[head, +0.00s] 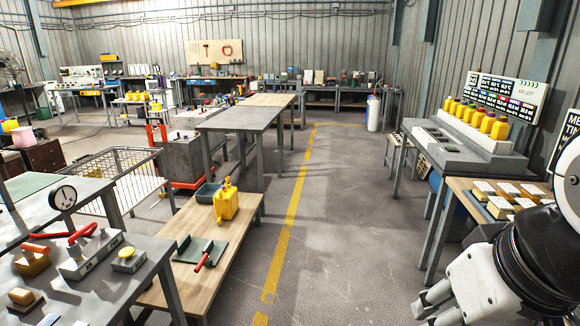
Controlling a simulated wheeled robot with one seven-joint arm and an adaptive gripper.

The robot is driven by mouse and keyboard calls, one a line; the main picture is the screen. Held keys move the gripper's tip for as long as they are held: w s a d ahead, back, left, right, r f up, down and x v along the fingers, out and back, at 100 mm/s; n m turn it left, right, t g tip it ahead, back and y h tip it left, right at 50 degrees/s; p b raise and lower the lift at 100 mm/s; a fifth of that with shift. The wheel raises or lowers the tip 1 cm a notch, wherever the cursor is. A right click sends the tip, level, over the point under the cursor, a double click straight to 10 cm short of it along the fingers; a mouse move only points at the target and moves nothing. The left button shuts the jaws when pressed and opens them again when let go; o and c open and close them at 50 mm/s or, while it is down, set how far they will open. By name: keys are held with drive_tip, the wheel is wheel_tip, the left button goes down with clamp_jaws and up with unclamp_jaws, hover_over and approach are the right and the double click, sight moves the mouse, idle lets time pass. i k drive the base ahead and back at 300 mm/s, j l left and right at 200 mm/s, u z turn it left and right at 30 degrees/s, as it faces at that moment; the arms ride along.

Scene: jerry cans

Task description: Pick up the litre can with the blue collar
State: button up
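A yellow jerry can (226,205) stands upright on the low wooden bench at the centre left. Several smaller yellow cans (487,123) stand in a row on the grey stepped rack at the right, in front of a display board. I cannot make out a blue collar on any can at this size. My gripper (432,304) is at the lower right, apart from all the cans. Its light grey fingers show only in part, and I cannot tell how far apart they are.
The low bench (190,285) also holds a green tray with a red-handled tool. A wooden table (460,200) with several pale blocks stands at right, close to my arm. A grey workbench (90,290) is at lower left. The floor (345,225) between is clear.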

sight(460, 111)
drive_tip(key=i+j, duration=0.15)
drive_tip(key=i, duration=0.4)
drive_tip(key=i+j, duration=0.1)
drive_tip(key=i, duration=0.45)
drive_tip(key=i+z, duration=0.4)
drive_tip(key=i, duration=1.4)
drive_tip(key=i+j, duration=0.1)
drive_tip(key=i, duration=1.75)
drive_tip(key=i+z, duration=0.25)
drive_tip(key=i, duration=0.35)
drive_tip(key=i+z, duration=0.25)
drive_tip(key=i, duration=0.4)
drive_tip(key=i+j+z, duration=0.25)
drive_tip(key=i, duration=0.35)
drive_tip(key=i+l+z, duration=0.1)
drive_tip(key=i+z, duration=0.65)
drive_tip(key=i+j+z, duration=0.35)
drive_tip(key=i, duration=0.15)
drive_tip(key=l, duration=0.1)
